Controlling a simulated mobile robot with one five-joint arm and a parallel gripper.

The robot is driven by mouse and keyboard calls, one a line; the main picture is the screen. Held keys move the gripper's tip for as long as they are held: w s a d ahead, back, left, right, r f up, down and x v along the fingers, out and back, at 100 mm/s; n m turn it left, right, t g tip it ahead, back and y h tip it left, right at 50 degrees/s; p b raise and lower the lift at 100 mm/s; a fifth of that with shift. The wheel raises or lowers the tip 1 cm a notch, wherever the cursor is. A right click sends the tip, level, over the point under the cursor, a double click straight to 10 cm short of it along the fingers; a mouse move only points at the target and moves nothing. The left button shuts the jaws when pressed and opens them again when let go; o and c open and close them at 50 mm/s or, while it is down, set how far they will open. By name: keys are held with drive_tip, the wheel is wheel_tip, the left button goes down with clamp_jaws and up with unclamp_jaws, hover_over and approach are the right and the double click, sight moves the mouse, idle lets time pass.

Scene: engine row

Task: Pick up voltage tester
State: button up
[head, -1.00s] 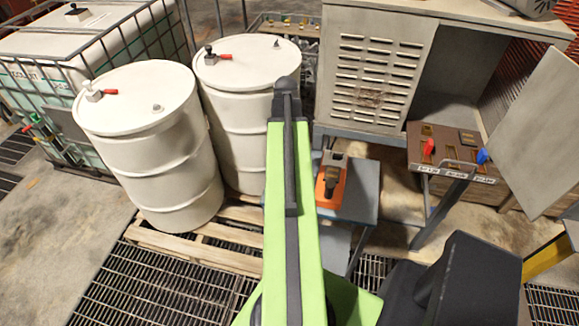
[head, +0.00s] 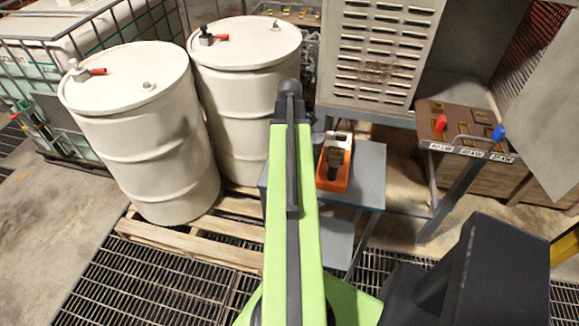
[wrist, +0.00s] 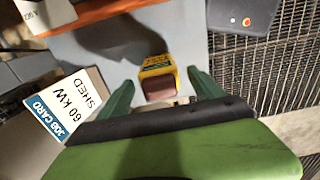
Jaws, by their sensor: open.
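In the wrist view a small yellow block (wrist: 157,66) with dark print and a brown end lies on a grey tabletop. It may be the voltage tester, but I cannot read its label. My gripper (wrist: 160,82) is open. Its green fingers stand on either side of the block's near end, with gaps visible. I cannot tell the height between fingers and block. In the head view my arm hides my gripper and the yellow block. An orange tray (head: 346,180) with a dark device (head: 333,158) sits on the small grey table (head: 371,170).
A job card (wrist: 68,108) reading "60 KW SHED" lies left of my gripper. Two white drums (head: 140,135) (head: 245,90) stand on a pallet left of my arm. A louvred cabinet (head: 378,50) and a switch panel (head: 465,130) stand behind and right. Floor grating (head: 150,285) is in front.

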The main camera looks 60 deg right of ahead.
wheel_tip(320, 180, down, 5)
drive_tip(key=b, duration=0.5)
drive_tip(key=shift+s+f, duration=0.15)
drive_tip(key=shift+f, duration=0.05)
drive_tip(key=shift+r, duration=0.2)
clamp_jaws()
wheel_tip(320, 180, up, 5)
drive_tip(key=p, duration=0.4)
drive_tip(key=shift+f+p, duration=0.2)
drive_tip(key=shift+p, duration=0.1)
drive_tip(key=s+d+r+p, duration=0.5)
drive_tip(key=s+r+p, duration=0.1)
drive_tip(key=s, duration=0.4)
drive_tip(key=shift+s+r, duration=0.25)
drive_tip(key=shift+s, duration=0.05)
